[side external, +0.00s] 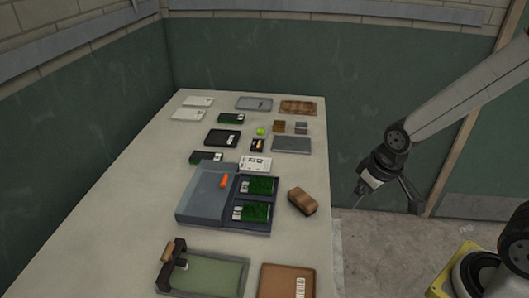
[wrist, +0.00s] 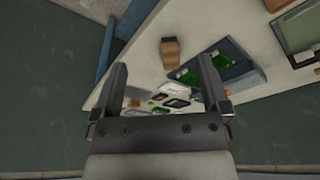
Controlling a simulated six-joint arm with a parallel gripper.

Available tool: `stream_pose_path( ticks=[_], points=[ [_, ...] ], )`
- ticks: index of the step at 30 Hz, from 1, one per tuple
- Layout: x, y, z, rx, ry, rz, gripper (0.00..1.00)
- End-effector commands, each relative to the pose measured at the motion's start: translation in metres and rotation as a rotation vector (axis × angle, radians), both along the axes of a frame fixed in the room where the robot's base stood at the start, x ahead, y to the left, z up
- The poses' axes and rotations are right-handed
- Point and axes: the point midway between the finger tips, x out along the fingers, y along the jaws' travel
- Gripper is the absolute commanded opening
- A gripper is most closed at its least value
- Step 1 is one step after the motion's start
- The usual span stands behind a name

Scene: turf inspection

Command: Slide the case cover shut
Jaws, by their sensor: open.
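The blue-grey case (side external: 183,221) sits mid-table in the side view, and its corner shows beyond my right finger in the wrist view (wrist: 242,70). Its flat cover (side external: 205,186) lies over the left part, with an orange knob (side external: 224,181) at its right side. The right part is uncovered and shows two green turf pieces (side external: 258,185) with white labels. My gripper (side external: 390,190) is open and empty, off the table's right edge and well apart from the case. Its two fingers frame the wrist view (wrist: 162,78); the cover is not clearly seen there.
A brown block (side external: 302,201) stands just right of the case, between it and my gripper. A green-topped tray with a clamp (side external: 220,273) and a brown folder (side external: 287,281) lie in front. Several small boxes and cards, including a white card (side external: 255,163), lie behind.

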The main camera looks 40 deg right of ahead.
Motion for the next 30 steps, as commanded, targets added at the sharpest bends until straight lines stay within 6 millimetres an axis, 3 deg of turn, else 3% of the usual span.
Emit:
stream_pose_path(
  ticks=[1,3,11,20,30],
  points=[
    [0.000,0.000,0.000,0.000,0.000,0.000,0.81],
    [0.001,0.000,0.000,0.000,-0.001,-0.002,0.58],
    [0.030,0.008,0.004,0.007,-0.005,-0.054,0.57],
    [0.107,0.039,0.008,0.022,-0.026,-0.224,0.57],
    [0.195,0.093,0.003,0.044,-0.086,-0.455,0.57]
  ],
)
